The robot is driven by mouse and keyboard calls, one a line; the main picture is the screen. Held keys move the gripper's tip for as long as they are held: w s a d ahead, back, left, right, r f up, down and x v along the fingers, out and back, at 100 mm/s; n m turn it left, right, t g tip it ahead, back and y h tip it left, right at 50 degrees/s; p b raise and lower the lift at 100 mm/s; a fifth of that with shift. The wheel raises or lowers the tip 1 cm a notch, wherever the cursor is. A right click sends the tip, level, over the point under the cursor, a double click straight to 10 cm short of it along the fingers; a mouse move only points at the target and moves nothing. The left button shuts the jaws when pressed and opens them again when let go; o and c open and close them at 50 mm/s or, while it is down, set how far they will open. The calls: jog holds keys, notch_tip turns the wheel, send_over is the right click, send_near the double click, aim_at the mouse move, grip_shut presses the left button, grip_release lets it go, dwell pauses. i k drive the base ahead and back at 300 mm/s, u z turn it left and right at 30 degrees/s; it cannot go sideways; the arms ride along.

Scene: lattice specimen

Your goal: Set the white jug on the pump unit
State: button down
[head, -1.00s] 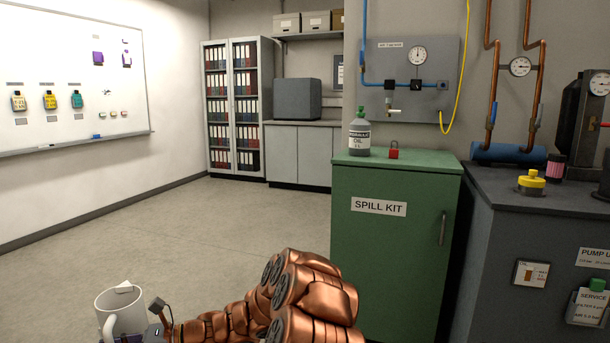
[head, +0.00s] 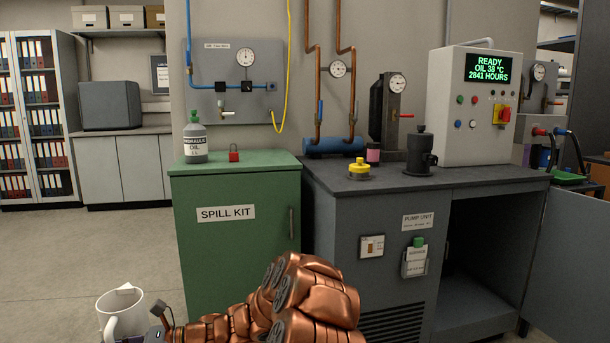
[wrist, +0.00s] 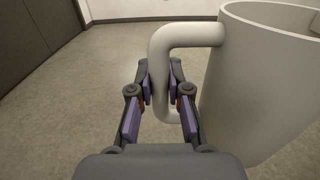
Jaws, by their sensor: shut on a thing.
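The white jug (head: 124,314) is at the lower left of the head view, held off the floor beside my copper arm. In the wrist view the jug (wrist: 258,80) fills the right side, upright, with its handle to the left. My gripper (wrist: 160,88) is shut on the handle, one finger on each side of it. The pump unit (head: 345,215) is the dark grey cabinet at the right of the head view, with a flat top and an open door on its right. The jug is well to the left of it and apart from it.

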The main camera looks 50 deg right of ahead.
aim_at(489, 173)
jog(key=z, duration=2.3)
jog(key=i, duration=0.25)
